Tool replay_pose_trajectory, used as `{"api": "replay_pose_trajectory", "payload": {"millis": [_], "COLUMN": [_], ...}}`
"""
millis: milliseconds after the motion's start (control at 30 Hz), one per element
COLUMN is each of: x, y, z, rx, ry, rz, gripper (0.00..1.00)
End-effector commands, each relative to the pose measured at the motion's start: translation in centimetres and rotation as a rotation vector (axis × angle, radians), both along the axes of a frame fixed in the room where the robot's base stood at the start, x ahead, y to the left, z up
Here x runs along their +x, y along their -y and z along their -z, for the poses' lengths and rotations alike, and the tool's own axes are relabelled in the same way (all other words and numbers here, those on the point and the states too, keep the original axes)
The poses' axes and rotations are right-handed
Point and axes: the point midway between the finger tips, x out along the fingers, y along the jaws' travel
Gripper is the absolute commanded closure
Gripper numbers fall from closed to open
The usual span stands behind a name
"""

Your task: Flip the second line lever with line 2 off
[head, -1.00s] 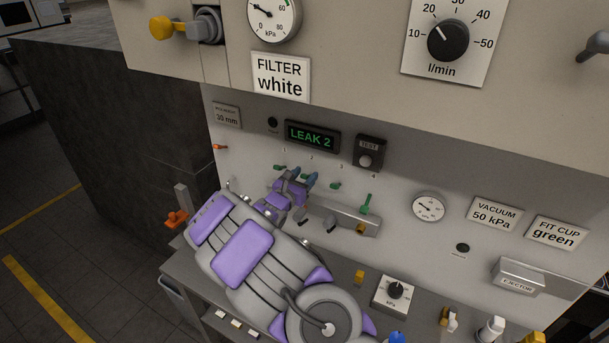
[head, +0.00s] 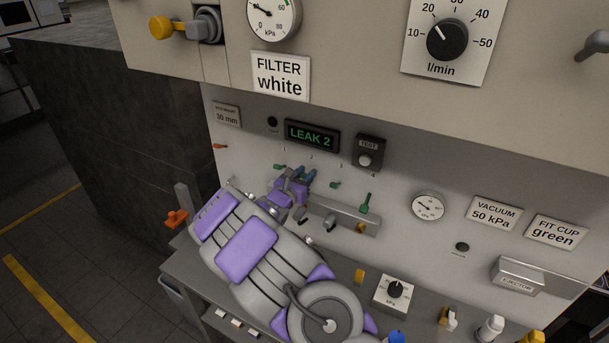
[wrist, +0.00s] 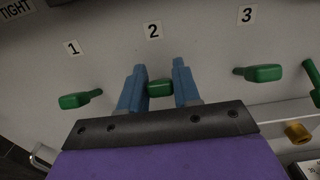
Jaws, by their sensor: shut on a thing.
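The second line lever (wrist: 160,88) is green and sits under the "2" label (wrist: 153,30) in the wrist view. My gripper (wrist: 158,84) has its two blue fingers on either side of this lever and is shut on it. In the head view my gripper (head: 302,176) is at the panel below the display (head: 312,136), which reads "LEAK 2". My fingers hide most of the second lever there. The first line lever (wrist: 80,99) and third line lever (wrist: 260,73) stand clear on either side.
A fourth green lever (head: 366,203) hangs at the right, above a metal bar (head: 345,218) with a yellow-brown fitting. The TEST button box (head: 368,153) is above. A gauge (head: 428,207) and a kPa dial (head: 394,293) are further right. An orange handle (head: 176,218) stands at the left.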

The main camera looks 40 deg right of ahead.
Motion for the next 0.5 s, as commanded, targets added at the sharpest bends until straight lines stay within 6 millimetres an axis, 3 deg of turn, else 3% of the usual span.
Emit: {"api": "replay_pose_trajectory", "payload": {"millis": [500], "x": [-0.1], "y": [-0.6], "z": [1.8], "rx": [-0.191], "ry": [0.077], "rz": [-0.004], "gripper": [0.99]}}
